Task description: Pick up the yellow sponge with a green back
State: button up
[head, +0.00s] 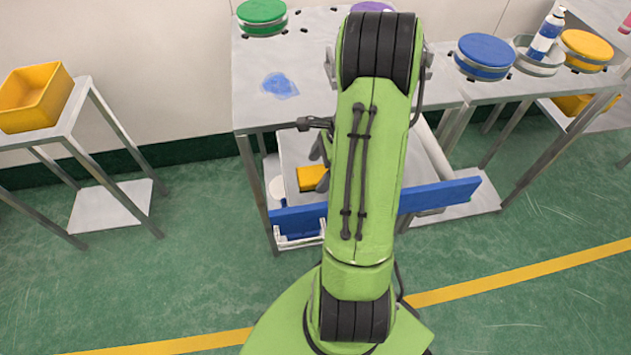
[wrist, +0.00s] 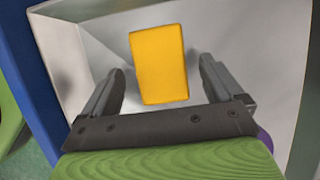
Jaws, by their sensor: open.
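The yellow sponge (head: 309,178) lies in an open grey drawer (head: 427,160) with a blue front (head: 440,195), under the table. In the wrist view the sponge (wrist: 158,65) lies flat on the drawer floor, its yellow face towards me. No green back shows. My gripper (wrist: 162,72) is open and empty, with one dark finger to each side of the sponge in the picture. I cannot tell how far above it the fingertips are. In the head view my arm hides much of the drawer and most of my gripper.
Drawer walls (wrist: 255,45) surround the sponge. The grey table (head: 262,112) above carries a blue patch (head: 279,86) and a green round pad (head: 262,14). A yellow bin (head: 35,96) stands on the left table.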

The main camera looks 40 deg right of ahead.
aim_at(318, 173)
jog(key=shift+x, duration=0.95)
jog(key=shift+d+r, duration=0.1)
jog(key=shift+c, duration=0.9)
jog(key=c, duration=0.9)
notch_tip(318, 173, up, 10)
jog(key=p, duration=0.4)
